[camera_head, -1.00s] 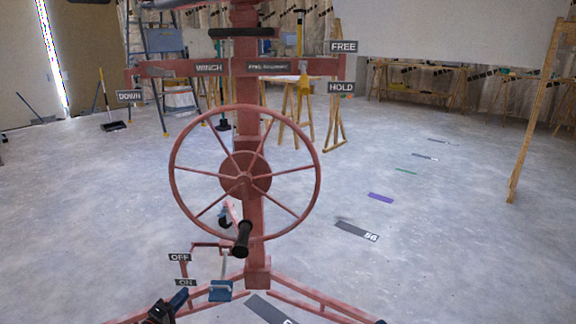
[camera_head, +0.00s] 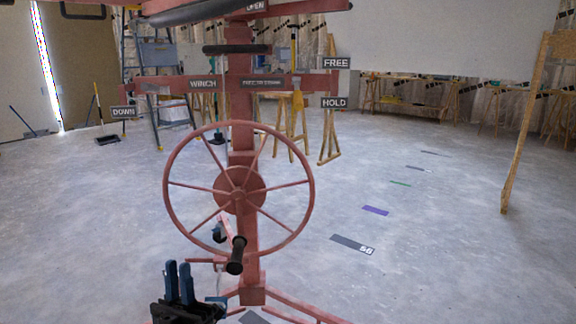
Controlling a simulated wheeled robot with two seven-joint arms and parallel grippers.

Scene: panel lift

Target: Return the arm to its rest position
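My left gripper (camera_head: 179,266) is at the bottom of the head view, left of the lift's mast, with its two blue fingers pointing up. A narrow gap shows between the fingers and nothing is held. It is in front of the lift's base, below and left of the red winch wheel (camera_head: 240,190), and looks apart from it. The wheel's black handle (camera_head: 236,255) hangs at the lower side of the wheel. The OFF and ON signs and most of the pedal area are hidden behind the gripper. My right gripper is not in view.
The red mast (camera_head: 243,140) carries a crossbar (camera_head: 220,84) with WINCH, DOWN, FREE (camera_head: 336,63) and HOLD (camera_head: 334,103) signs. A black-padded bar crosses the top. Wooden trestles and a ladder (camera_head: 160,90) stand behind.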

